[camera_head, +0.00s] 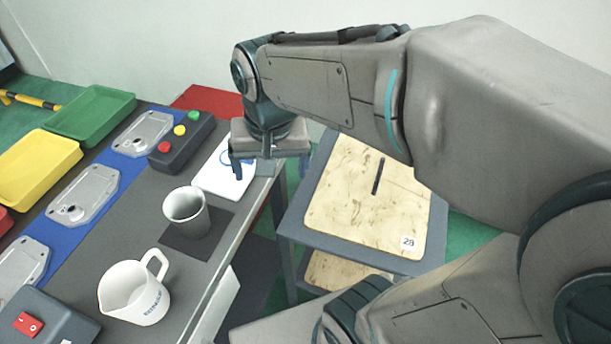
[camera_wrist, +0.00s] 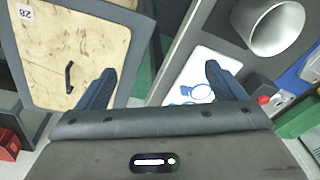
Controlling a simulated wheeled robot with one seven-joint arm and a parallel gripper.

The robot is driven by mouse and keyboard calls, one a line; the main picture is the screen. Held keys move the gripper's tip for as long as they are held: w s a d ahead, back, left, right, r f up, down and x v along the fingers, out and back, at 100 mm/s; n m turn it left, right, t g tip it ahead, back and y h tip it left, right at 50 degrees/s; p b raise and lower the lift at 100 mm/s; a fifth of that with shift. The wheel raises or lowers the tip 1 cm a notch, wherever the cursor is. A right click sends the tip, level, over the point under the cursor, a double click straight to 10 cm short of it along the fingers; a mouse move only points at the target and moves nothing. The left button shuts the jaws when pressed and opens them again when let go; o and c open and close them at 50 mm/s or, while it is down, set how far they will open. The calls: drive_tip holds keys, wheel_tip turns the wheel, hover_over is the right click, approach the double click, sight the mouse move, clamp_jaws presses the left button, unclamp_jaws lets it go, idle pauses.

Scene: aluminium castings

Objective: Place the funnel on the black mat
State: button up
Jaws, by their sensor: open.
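A grey, open-topped, tapered metal piece (camera_head: 186,215), which looks like the funnel, stands upright on the small black mat (camera_head: 225,224) near the table's right edge. In the wrist view this grey piece (camera_wrist: 275,30) is at the top right, its hollow mouth showing, with part of the black mat (camera_wrist: 228,18) beside it. My gripper (camera_head: 269,168) is open and empty, above the far right edge of the table, beyond and to the right of the grey piece and apart from it. In the wrist view its two fingers (camera_wrist: 160,75) are spread with nothing between them.
A white sheet (camera_head: 226,180) with a blue shape lies near my gripper. A white jug (camera_head: 135,292) stands in front of the mat. A button box (camera_head: 181,140), castings (camera_head: 84,194) on a blue strip, and green (camera_head: 92,116) and yellow trays (camera_head: 38,168) are left. A wood-topped cart (camera_head: 365,200) stands right.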

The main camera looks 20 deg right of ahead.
drive_tip(key=s+d+f+n+t, duration=0.1)
drive_tip(key=s+d+f+n, duration=0.1)
drive_tip(key=s+d+f, duration=0.1)
drive_tip(key=s+d, duration=0.1)
drive_tip(key=d, duration=0.1)
drive_tip(key=shift+d+f+n, duration=0.2)
drive_tip(key=shift+d+n, duration=0.15)
drive_tip(key=shift+n, duration=0.05)
drive_tip(key=shift+s, duration=0.1)
